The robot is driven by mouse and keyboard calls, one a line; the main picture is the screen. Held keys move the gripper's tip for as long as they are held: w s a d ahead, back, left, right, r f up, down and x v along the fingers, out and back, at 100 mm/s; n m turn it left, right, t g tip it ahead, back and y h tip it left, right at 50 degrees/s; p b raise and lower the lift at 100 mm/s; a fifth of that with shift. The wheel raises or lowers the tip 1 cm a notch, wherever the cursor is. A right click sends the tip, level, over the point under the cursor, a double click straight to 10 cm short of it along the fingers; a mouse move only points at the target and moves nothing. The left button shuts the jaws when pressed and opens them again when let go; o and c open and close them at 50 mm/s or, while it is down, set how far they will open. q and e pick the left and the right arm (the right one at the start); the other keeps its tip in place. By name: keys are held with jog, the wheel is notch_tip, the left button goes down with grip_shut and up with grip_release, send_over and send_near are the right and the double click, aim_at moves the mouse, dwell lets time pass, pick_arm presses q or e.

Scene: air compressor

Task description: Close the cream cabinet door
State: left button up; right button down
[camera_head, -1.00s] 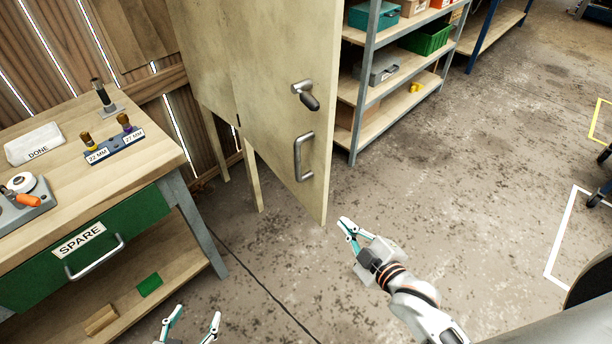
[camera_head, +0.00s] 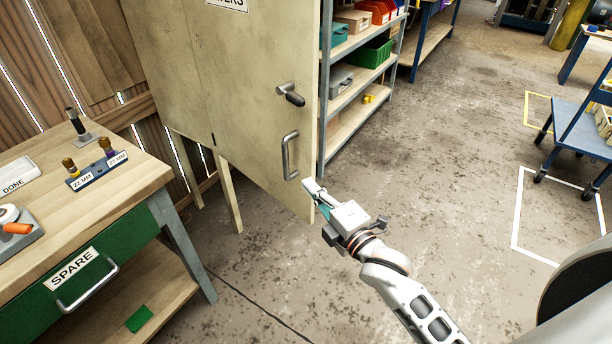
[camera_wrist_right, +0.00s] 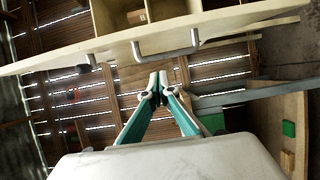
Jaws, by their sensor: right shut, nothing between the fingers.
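The cream cabinet door (camera_head: 250,110) stands upright in the head view, with a lever handle (camera_head: 290,95) and a grey pull handle (camera_head: 290,156) near its free edge. In the right wrist view the door (camera_wrist_right: 110,50) is a pale band across the top with its pull handle (camera_wrist_right: 166,50); shelf compartments (camera_wrist_right: 125,15) show beyond it, so it stands open. My right gripper (camera_head: 313,188) is shut and empty, by the door's lower free corner, below and right of the pull handle. Whether it touches the door I cannot tell. My left gripper is out of view.
A workbench (camera_head: 130,190) with a green SPARE drawer (camera_head: 80,275) stands at the left. Open shelving (camera_head: 350,120) stands right behind the door. A blue cart (camera_head: 580,125) is at the far right. The concrete floor (camera_head: 440,170) between is clear.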

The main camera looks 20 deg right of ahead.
aim_at(304, 159)
jog(key=x, duration=0.9)
jog(key=shift+w, duration=0.25)
jog(key=d, duration=0.1)
jog(key=w+d, duration=0.1)
jog(key=d, duration=0.1)
jog(key=shift+w, duration=0.15)
jog(key=shift+w+d, duration=0.2)
jog(key=shift+d, duration=0.05)
jog(key=shift+d, duration=0.15)
